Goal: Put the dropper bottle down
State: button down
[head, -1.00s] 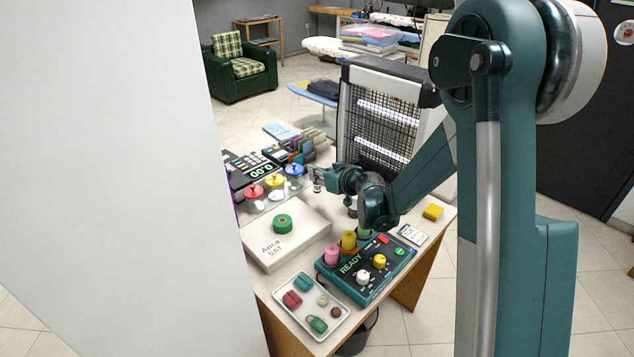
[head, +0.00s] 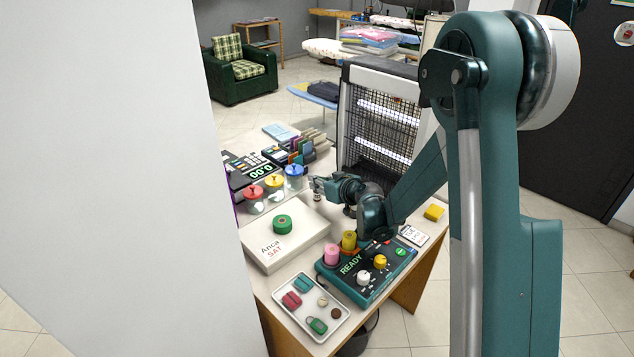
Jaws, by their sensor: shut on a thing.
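My gripper (head: 314,184) is over the desk, just right of the blue-lidded jar and behind the white box. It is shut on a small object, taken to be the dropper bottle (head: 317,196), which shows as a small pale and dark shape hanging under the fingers. The bottle is too small here to make out its details. I cannot tell whether its base touches the desk (head: 325,216) or hangs just above it.
Jars with red (head: 254,192), yellow (head: 274,181) and blue (head: 294,170) lids stand left of my gripper. A grille heater-like panel (head: 378,125) stands behind.

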jog(key=c, duration=2.4)
grip_release()
jog(key=shift+r, duration=0.1)
jog(key=s+d+r+p, duration=0.2)
jog(key=s+r+p, duration=0.1)
jog(key=r, duration=0.6)
jog(key=shift+s+d, duration=0.3)
jog(key=shift+s, duration=0.1)
jog(key=shift+s, duration=0.1)
